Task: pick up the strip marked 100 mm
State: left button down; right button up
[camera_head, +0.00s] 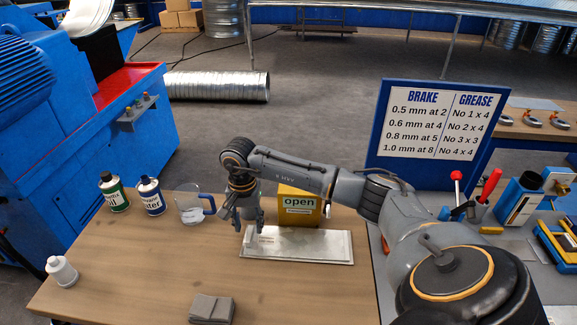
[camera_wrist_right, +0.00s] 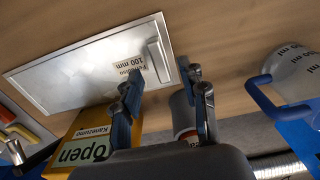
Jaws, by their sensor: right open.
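A flat, shiny metal strip (camera_head: 310,244) lies on the wooden table, in front of the yellow box. In the right wrist view the strip (camera_wrist_right: 75,75) carries a white label (camera_wrist_right: 127,68) reading 100 mm near one end, with a raised lip or small bar beside it. A thin rim runs around the metal; I cannot tell whether this is a separate tray. My right gripper (camera_head: 249,224) is open and empty, above the strip's left end, fingers pointing down. Its two fingers (camera_wrist_right: 163,86) show apart in the right wrist view. My left gripper is not in view.
A yellow box (camera_head: 299,218) marked open stands right behind the strip. A grey folded block (camera_head: 211,309) lies in front. The table's middle left is clear.

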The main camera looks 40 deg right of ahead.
aim_at(249, 233)
jog(key=shift+f, duration=1.5)
jog(key=shift+r, duration=0.1)
grip_shut()
